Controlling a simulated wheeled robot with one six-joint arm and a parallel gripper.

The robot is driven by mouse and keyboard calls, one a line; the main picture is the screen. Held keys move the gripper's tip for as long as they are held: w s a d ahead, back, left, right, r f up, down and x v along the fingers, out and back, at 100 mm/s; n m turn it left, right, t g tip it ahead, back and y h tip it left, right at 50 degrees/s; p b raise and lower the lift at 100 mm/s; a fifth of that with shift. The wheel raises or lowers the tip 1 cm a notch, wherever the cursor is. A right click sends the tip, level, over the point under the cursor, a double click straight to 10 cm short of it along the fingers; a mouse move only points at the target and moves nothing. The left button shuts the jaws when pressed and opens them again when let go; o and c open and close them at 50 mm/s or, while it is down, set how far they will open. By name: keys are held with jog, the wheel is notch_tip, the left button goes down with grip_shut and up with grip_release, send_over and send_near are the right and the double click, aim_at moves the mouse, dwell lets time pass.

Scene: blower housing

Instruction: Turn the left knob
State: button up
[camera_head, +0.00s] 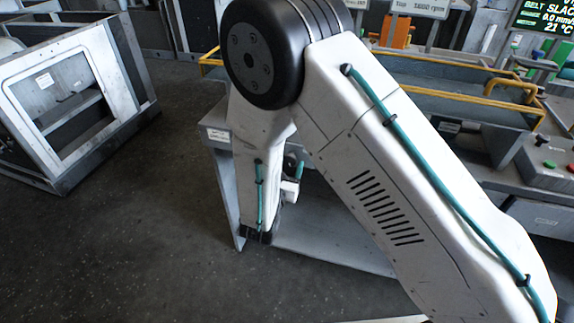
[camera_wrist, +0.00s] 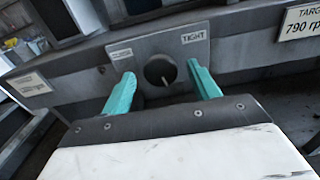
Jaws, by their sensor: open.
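A dark round knob (camera_wrist: 158,72) with a pale pointer mark sits on a grey plate (camera_wrist: 143,47) in the wrist view. The plate has a TIGHT label (camera_wrist: 194,37) at its upper right and a smaller label at its upper left, too small to read. My gripper (camera_wrist: 161,69) is open, with one teal finger on each side of the knob in the picture. Gaps show between both fingers and the knob. I cannot tell how far the fingertips are from the plate. In the head view my arm hides the knob and most of the gripper.
A sign reading 790 rpm (camera_wrist: 303,22) is at the upper right of the wrist view. In the head view, a yellow rail (camera_head: 490,85) edges the bench behind my arm. A panel with red and green buttons (camera_head: 549,153) is at right. A grey framed cabinet (camera_head: 75,105) stands left; open floor lies between.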

jog(key=shift+w+d, duration=0.1)
jog(key=shift+w, duration=0.25)
jog(key=c, duration=1)
jog(key=shift+o, duration=0.2)
jog(key=shift+m, duration=0.4)
jog(key=m, duration=0.3)
jog(key=shift+d+m, duration=0.1)
jog(key=shift+m, duration=1.7)
jog(key=shift+s, duration=0.1)
